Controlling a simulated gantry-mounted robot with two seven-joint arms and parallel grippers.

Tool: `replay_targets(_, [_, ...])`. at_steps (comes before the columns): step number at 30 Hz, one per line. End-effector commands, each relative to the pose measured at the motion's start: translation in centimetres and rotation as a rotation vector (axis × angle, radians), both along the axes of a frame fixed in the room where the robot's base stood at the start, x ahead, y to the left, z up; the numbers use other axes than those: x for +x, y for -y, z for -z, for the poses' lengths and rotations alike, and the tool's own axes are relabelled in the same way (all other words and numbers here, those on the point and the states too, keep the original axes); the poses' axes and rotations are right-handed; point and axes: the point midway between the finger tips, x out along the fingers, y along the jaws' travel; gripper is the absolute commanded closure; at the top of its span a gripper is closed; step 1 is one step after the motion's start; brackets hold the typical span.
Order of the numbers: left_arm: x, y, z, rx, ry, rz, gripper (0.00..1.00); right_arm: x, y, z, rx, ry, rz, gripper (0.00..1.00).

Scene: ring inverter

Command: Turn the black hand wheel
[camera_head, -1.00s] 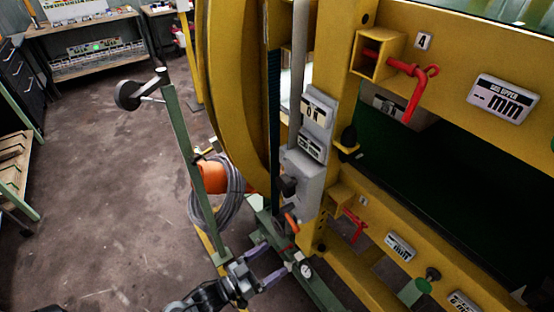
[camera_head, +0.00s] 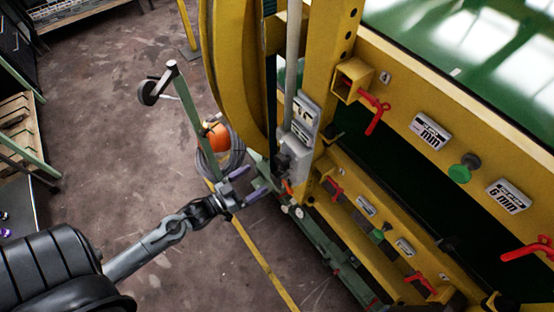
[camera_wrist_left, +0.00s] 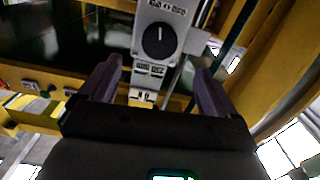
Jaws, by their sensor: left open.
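My left gripper (camera_head: 252,182) is open and empty, its two purple-grey fingers apart in front of the yellow machine's left end. It points at the lower part of a grey control box (camera_head: 294,158). In the left wrist view, a round black knob (camera_wrist_left: 159,40) with a white pointer line sits on this box, beyond and between the open fingers (camera_wrist_left: 157,82), not touched. A black wheel (camera_head: 148,92) is on a bracket near the top of a green post, left of the machine. I cannot tell which is the hand wheel. My right gripper is not in view.
An orange part (camera_head: 218,137) with a coiled grey cable (camera_head: 208,165) hangs on the green post (camera_head: 188,110), close to my gripper. Red handles (camera_head: 375,112) stick out from the yellow frame. The floor (camera_head: 110,150) at left is mostly clear.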

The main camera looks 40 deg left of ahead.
Motion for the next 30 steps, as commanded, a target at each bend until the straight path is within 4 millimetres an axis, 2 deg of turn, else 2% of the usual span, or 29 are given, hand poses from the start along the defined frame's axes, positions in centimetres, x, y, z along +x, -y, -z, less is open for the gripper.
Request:
replay_targets(18, [8.6,1.7,-0.1,-0.001,0.003,0.000,0.09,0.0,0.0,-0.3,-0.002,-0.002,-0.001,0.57])
replay_targets(24, [9.8,2.0,0.0,0.000,0.000,0.001,0.09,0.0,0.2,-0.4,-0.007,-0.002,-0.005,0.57])
replay_targets(30, [10.0,2.0,0.0,0.000,0.000,0.001,0.09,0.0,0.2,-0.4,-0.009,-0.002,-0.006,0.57])
